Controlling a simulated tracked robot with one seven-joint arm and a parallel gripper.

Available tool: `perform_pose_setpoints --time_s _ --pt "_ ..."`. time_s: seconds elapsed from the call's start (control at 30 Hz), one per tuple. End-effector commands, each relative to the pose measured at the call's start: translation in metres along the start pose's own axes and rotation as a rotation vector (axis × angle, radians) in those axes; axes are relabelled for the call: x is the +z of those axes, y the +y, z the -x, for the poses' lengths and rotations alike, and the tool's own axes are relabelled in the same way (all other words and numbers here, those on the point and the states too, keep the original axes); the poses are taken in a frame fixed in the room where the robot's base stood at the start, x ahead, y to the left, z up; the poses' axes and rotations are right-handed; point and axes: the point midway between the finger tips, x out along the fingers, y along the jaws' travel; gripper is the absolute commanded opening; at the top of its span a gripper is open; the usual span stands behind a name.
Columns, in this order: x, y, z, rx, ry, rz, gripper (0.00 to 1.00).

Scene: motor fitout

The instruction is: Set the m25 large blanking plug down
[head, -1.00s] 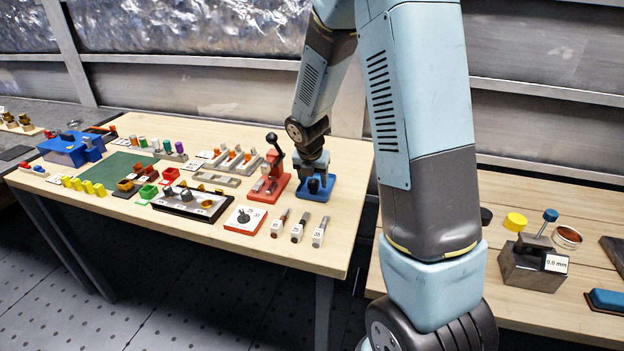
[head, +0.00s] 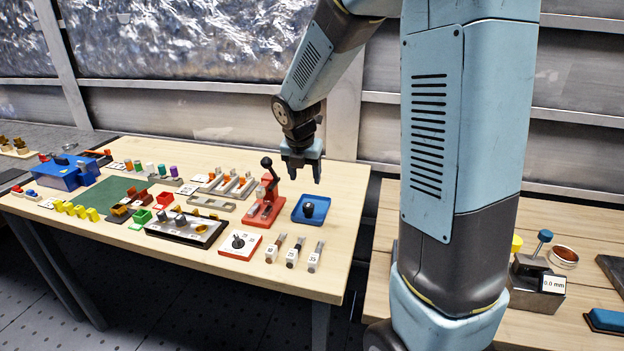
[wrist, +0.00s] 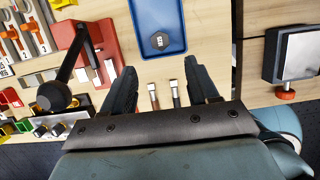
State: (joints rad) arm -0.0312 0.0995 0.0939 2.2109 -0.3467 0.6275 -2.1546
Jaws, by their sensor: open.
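The m25 large blanking plug (head: 308,209) is a dark round piece. It sits in the blue tray (head: 325,217) at the right end of the wooden table. In the wrist view the plug (wrist: 159,41) shows a marked top face and lies inside the tray's rim (wrist: 184,30). My gripper (head: 303,172) is open and empty. It is above and apart from the plug, slightly to the left of it and behind the tray in the head view. In the wrist view both fingers (wrist: 157,78) are spread wide with nothing between them.
A red press with a black lever (head: 267,205) stands just left of the tray. Several small labelled tools (head: 292,252) and a white-and-red dial plate (head: 240,245) lie near the front edge. A second table at the right holds a metal block gauge (head: 538,285).

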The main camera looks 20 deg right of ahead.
Motion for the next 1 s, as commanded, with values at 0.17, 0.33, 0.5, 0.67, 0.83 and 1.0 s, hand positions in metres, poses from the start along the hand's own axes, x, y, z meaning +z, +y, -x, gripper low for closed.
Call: perform_pose_setpoints --time_s 0.17,0.33,0.5,0.67,0.83,1.0 --pt "-0.004 -0.014 0.025 0.014 -0.013 -0.184 0.59" --pt "-0.016 -0.038 0.064 0.044 -0.024 -0.535 0.59" --pt "-0.033 -0.064 0.1 0.084 -0.018 -0.898 0.59" --pt "-0.052 -0.088 0.129 0.124 0.003 -1.238 0.59" --pt "-0.075 -0.112 0.155 0.167 0.046 -1.596 0.59" --pt "-0.101 -0.135 0.177 0.208 0.111 -1.946 0.59"
